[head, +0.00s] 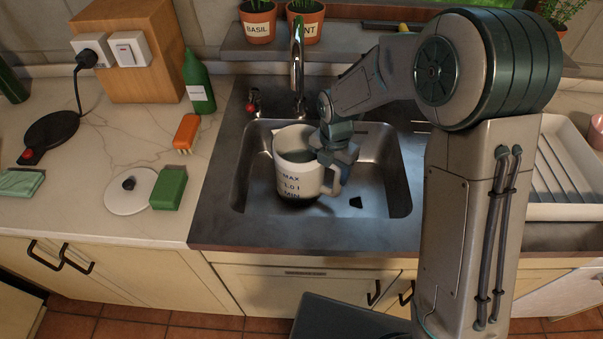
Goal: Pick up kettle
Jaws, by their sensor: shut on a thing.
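The kettle (295,172) is a cream, lidless jug with dark marks reading MAX, 1.0 l and MIN. It stands upright within the sink (379,177), under the tap. I cannot tell whether its base touches the sink floor. Its handle is on the right side. My gripper (335,157) is at the kettle's right side by the handle, shut on it; the fingertips are partly hidden. A round white lid (118,197) with a dark knob lies on the counter at left.
The tap (297,70) rises behind the kettle, close to my arm. A green box (169,188), orange brush-like item (186,132), green bottle (198,85) and black kettle base (50,138) are on the left counter. A dish rack (560,165) stands at right.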

